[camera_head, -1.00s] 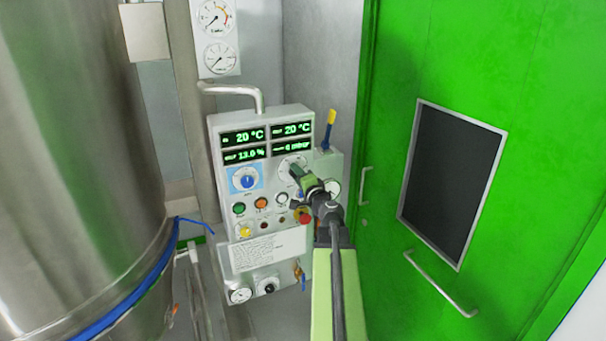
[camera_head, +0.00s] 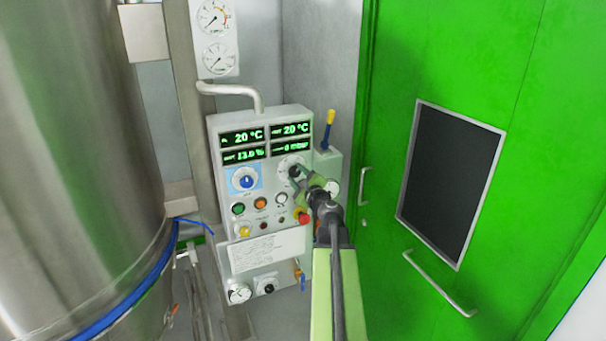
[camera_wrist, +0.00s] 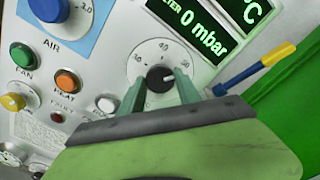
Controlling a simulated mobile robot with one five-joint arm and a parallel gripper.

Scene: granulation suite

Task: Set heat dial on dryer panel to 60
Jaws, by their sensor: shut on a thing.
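The dryer panel (camera_head: 213,170) is a pale box with green displays, left of my arm in the head view. Its upper right dial has a black knob (camera_wrist: 159,76) on a white round scale (camera_wrist: 150,52) with numbers around its upper rim. A light mark on the knob seems to point right; the exact setting is too small to tell. My gripper (camera_wrist: 160,84) is shut on this knob, one green finger on each side. In the head view my gripper (camera_head: 295,174) covers part of the dial. The scale's lower part is hidden, and no heat label shows by it.
A blue air knob (camera_wrist: 47,8) is left of the dial. Several coloured buttons, including an orange one (camera_wrist: 67,80), sit below. A yellow-tipped blue lever (camera_wrist: 255,68) stands at the right. A steel vessel (camera_head: 70,150) and green door (camera_head: 400,60) flank the panel.

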